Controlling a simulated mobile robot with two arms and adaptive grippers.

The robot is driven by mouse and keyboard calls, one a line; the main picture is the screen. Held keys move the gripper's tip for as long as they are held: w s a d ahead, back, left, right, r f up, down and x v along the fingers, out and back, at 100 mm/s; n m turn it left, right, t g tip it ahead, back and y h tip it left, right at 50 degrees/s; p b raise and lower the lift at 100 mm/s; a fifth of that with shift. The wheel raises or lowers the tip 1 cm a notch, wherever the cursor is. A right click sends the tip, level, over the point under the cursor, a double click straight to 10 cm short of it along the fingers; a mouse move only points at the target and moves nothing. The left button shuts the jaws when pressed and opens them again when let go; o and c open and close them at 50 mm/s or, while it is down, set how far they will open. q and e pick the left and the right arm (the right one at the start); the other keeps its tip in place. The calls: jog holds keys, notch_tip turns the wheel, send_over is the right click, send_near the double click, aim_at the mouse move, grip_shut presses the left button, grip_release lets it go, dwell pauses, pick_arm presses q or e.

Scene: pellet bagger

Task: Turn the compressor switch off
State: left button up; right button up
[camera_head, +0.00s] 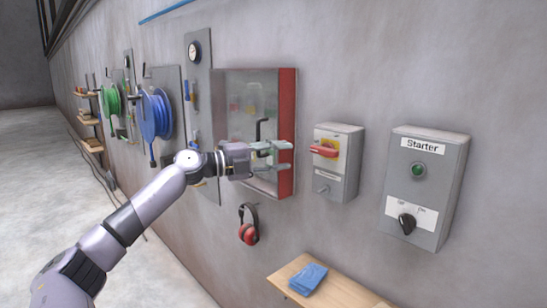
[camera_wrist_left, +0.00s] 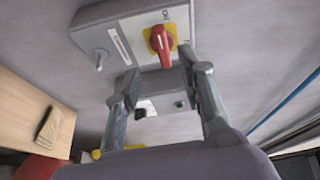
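A grey wall box (camera_head: 337,180) carries a red rotary handle (camera_head: 323,151) on a yellow plate, with a small metal toggle lower down. The red handle lies roughly level in the head view. The wrist view shows the same red handle (camera_wrist_left: 161,43) and the toggle (camera_wrist_left: 101,60) beside a label too small to read. Another grey box marked "Starter" (camera_head: 423,146) has a green button and a black knob (camera_head: 407,222). My left gripper (camera_head: 290,158) is open and empty, left of the red-handle box and apart from it. My right gripper is not in view.
An open cabinet with a red edge (camera_head: 287,115) stands behind and left of the gripper. Red ear defenders (camera_head: 248,224) hang below it. A wooden shelf (camera_head: 347,291) holds a blue folded item (camera_head: 308,279). Hose reels (camera_head: 155,114) hang farther left.

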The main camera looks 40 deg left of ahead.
pick_arm(q)
jog(key=shift+v, duration=0.85)
